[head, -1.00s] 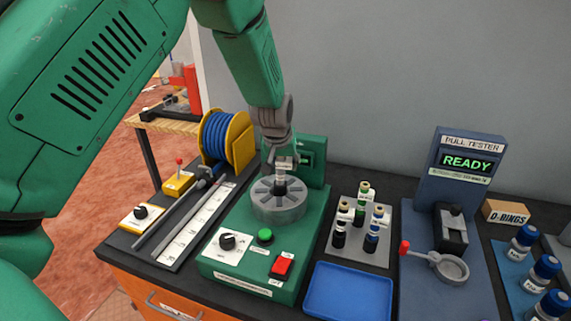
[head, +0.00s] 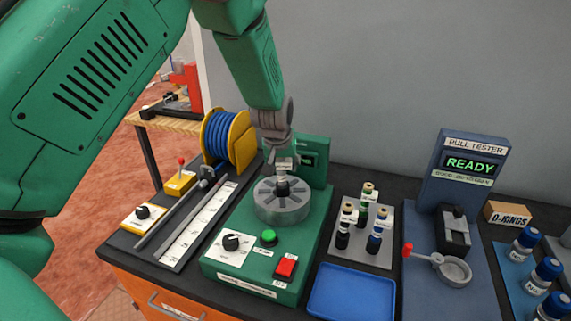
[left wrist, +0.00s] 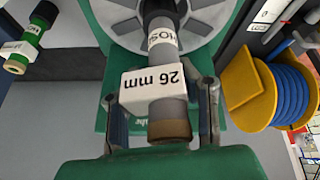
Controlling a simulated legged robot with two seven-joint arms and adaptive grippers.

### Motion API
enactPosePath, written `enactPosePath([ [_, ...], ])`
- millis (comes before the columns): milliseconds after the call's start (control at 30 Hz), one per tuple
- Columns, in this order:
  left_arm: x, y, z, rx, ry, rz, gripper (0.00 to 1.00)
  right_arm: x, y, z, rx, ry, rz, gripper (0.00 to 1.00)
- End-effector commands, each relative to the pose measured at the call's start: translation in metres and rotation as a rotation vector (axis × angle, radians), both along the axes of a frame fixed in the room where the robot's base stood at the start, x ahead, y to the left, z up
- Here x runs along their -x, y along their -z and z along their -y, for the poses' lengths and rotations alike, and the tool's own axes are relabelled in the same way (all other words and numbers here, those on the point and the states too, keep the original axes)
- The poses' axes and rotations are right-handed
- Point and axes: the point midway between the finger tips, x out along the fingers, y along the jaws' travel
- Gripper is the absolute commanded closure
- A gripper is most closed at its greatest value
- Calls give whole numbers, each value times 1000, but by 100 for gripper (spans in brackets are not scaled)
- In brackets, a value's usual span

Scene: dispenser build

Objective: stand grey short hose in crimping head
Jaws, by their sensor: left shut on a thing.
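The crimping head (head: 279,209) is a grey slotted ring on top of a green machine. My left gripper (head: 283,170) is right above its centre. In the left wrist view, my left gripper (left wrist: 164,108) is shut on the grey short hose (left wrist: 166,90), which has a brown end and a white "26 mm" tag (left wrist: 160,80). The hose points into the middle of the crimping head (left wrist: 205,25). A dark piece (head: 282,188) shows at the ring's centre under the fingers. How deep the hose sits is hidden.
A rack (head: 352,245) with several capped fittings and a blue tray (head: 350,290) are right of the machine. A pull tester (head: 462,180) reads READY. A blue hose reel (head: 228,138) and a ruler strip (head: 198,228) are on the left.

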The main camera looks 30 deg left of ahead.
Motion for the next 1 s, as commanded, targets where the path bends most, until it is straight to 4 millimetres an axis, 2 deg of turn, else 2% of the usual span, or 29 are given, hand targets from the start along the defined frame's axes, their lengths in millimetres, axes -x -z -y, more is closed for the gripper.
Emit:
enactPosePath([
  [1000, -1, 15, 0, 0, 0, 2, 100, 0, 8, 0, 0, 0, 0, 60],
])
